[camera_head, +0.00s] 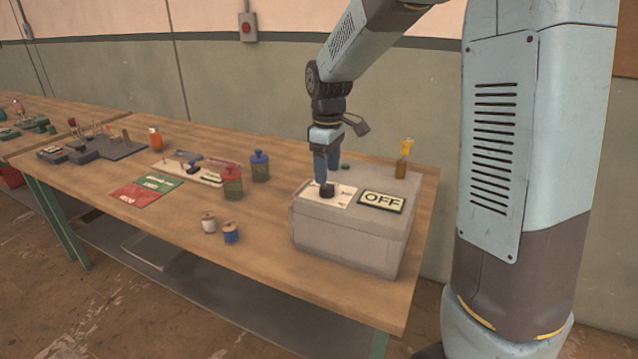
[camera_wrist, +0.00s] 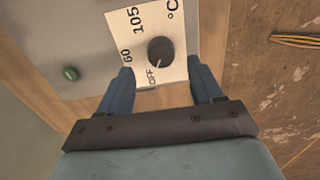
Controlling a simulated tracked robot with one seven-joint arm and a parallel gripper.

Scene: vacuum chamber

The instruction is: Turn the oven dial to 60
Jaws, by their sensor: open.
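The oven is a grey box (camera_head: 345,236) at the right end of the wooden bench. A black dial (camera_head: 327,190) stands on a white plate on its top. In the wrist view the dial (camera_wrist: 160,51) has a white mark pointing to OFF, with 60 and 105 printed further round the plate. My gripper (camera_head: 326,180) points down just above the dial. In the wrist view its two blue fingers (camera_wrist: 161,78) are spread, one on each side below the dial, with the dial a little beyond the tips. They hold nothing.
A green button (camera_wrist: 70,73) sits on the oven top left of the plate. A yellow-topped bottle (camera_head: 404,158) stands behind the oven. Two spools (camera_head: 230,233), red and blue jars (camera_head: 260,166) and a red-green sheet (camera_head: 146,189) lie to the left. The front bench edge is clear.

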